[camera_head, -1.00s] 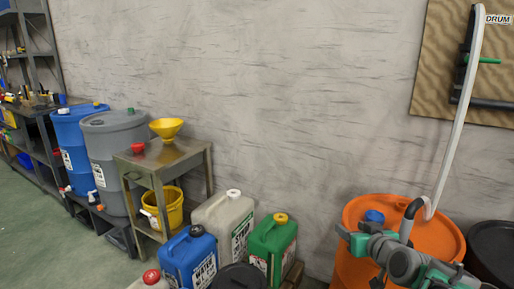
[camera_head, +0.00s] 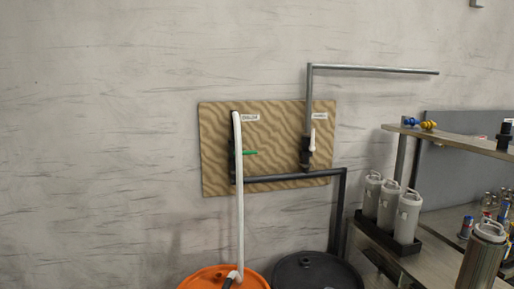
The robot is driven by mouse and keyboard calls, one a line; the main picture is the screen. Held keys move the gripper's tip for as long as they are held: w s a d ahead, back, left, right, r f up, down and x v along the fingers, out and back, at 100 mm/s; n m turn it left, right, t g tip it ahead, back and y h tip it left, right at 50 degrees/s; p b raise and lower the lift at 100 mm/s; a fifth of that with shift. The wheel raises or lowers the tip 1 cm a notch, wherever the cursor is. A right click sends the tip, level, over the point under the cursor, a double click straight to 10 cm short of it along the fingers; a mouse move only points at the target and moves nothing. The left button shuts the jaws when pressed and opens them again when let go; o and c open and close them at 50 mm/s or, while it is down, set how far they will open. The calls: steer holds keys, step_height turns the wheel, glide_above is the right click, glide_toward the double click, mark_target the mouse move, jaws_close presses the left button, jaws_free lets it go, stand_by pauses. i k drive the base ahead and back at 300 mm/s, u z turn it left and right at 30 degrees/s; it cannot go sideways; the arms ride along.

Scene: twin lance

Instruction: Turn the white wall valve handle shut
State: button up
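The white valve handle (camera_head: 312,139) is on the right side of a wavy-patterned brown wall board (camera_head: 270,188). It points upward, roughly in line with the vertical grey pipe (camera_head: 309,88) beside it. The dark valve body (camera_head: 305,157) is just below and left of it. A second valve on the left of the board has a green handle (camera_head: 249,153) that points sideways to the right. My gripper is not in view now, and nothing of mine touches the white handle.
A white hose (camera_head: 239,210) runs from the board down to an orange drum (camera_head: 215,279). A black drum (camera_head: 318,274) stands beside it. A dark pipe (camera_head: 341,215) bends down at right. A metal bench (camera_head: 390,262) holds grey canisters (camera_head: 406,217). The left wall is bare.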

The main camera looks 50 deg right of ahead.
mark_target(312, 148)
steer(key=z, duration=2.6)
steer(key=i, duration=0.65)
steer(key=u, duration=1.85)
